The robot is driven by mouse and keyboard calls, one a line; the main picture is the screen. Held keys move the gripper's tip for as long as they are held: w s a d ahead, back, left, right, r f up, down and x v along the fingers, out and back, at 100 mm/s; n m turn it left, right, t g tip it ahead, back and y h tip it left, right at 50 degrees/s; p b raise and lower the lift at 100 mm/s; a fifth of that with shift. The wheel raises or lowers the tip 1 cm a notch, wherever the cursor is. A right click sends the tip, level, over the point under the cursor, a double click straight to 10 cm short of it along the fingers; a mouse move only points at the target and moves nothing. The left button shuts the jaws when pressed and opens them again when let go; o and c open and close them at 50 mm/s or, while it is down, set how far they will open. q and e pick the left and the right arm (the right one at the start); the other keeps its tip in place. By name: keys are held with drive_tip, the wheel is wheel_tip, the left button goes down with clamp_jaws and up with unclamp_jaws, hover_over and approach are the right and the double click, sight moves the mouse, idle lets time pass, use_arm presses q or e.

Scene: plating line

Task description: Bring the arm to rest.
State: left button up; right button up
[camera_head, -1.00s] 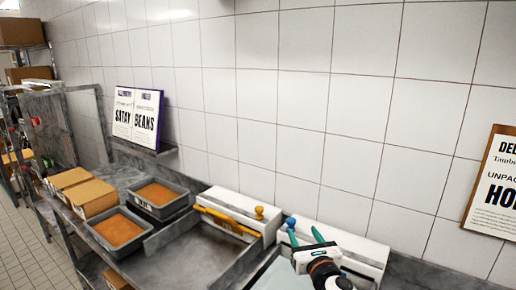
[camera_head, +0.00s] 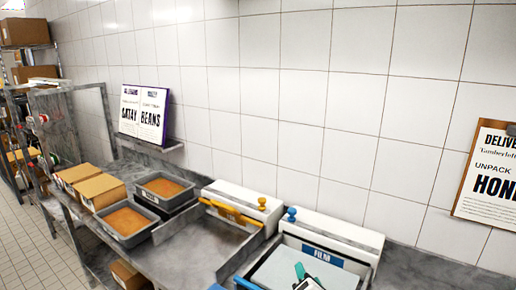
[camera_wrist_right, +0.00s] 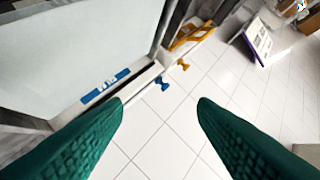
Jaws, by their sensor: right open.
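My right gripper shows only in part at the bottom edge of the head view (camera_head: 302,278), in front of the white film dispenser (camera_head: 345,236). In the right wrist view its two green fingers (camera_wrist_right: 160,108) stand wide apart with nothing between them. The dispenser's blue label (camera_wrist_right: 106,88) and blue knob (camera_wrist_right: 163,84) lie beyond the fingers, apart from them. My left gripper is in neither view.
A second white dispenser with a yellow bar (camera_head: 232,212) stands left of the film one. Grey trays with orange-brown contents (camera_head: 125,221) and cardboard boxes (camera_head: 100,190) stand farther left. A tiled wall (camera_head: 330,100) with a clipboard sign (camera_head: 488,170) rises behind.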

drive_tip(key=s+d+f+m+g, duration=0.3)
drive_tip(key=s+f+m+g, duration=0.1)
drive_tip(key=s+m, duration=0.6)
drive_tip(key=s+d+f+m+g, duration=0.2)
drive_tip(key=s+f+m+g, duration=0.4)
drive_tip(key=s, duration=0.7)
drive_tip(key=s+d+f+m+g, duration=0.2)
drive_tip(key=s+d+f+m, duration=0.1)
drive_tip(key=s+m, duration=0.75)
wheel_tip(320, 180, down, 30)
drive_tip(key=s+n+g+b, duration=0.1)
drive_tip(key=s+b, duration=0.1)
drive_tip(key=b, duration=0.4)
use_arm(q)
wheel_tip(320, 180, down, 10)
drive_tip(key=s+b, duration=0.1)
drive_tip(key=b, duration=0.3)
use_arm(e)
drive_tip(key=s+d+f, duration=0.1)
drive_tip(key=s+f, duration=0.7)
drive_tip(key=f, duration=0.2)
drive_tip(key=s+d+f+g+h, duration=0.1)
drive_tip(key=s+d+f, duration=0.1)
drive_tip(key=s+f, duration=0.6)
wheel_tip(320, 180, down, 3)
drive_tip(key=shift+f, duration=0.2)
